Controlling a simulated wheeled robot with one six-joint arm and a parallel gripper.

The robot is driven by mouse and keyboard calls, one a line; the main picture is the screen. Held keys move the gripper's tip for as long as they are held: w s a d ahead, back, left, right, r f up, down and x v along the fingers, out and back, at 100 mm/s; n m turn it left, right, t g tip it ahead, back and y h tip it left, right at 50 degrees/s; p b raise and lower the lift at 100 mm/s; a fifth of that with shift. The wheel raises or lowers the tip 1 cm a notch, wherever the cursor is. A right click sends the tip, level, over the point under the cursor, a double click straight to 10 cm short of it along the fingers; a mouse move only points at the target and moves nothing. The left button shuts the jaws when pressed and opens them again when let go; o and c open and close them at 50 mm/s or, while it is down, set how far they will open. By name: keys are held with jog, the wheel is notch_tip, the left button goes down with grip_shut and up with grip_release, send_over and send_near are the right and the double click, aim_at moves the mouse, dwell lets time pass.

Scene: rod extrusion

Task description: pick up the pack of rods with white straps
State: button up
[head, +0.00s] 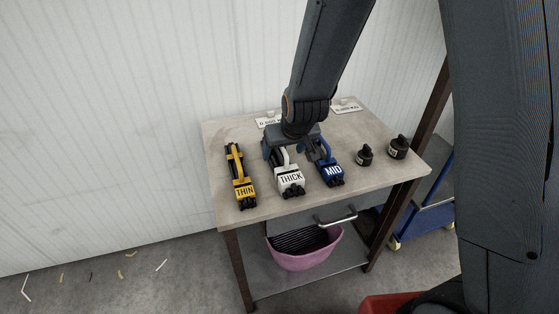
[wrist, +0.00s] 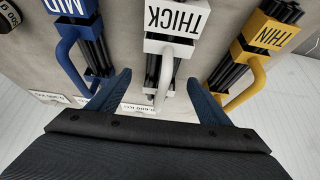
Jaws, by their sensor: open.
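The pack of black rods with white straps (head: 290,184) lies in the middle of the table, its white block marked THICK. In the wrist view the same white-strapped pack (wrist: 171,45) is upside down, with its white handle reaching down between my fingers. My gripper (head: 290,150) is open over the rear part of this pack. In the wrist view my gripper's blue fingers (wrist: 160,88) stand apart, one on each side of the white handle. Nothing is held. The arm and gripper hide the pack's far end in the head view.
A yellow pack marked THIN (head: 244,189) lies left and a blue pack marked MID (head: 333,174) lies close on the right. Two black round objects stand further right, one of them here (head: 365,155). A pink basket (head: 303,254) sits on the lower shelf.

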aim_at(281, 157)
jog(key=shift+s+p+x, duration=0.15)
jog(key=shift+p+x, duration=0.05)
jog(key=shift+x, duration=1)
jog(key=shift+s+p+x, duration=0.15)
jog(key=shift+x, duration=1.05)
jog(key=shift+a+f, duration=0.15)
jog(key=shift+c, duration=0.2)
jog(key=c, duration=1.4)
jog(key=shift+c, duration=1)
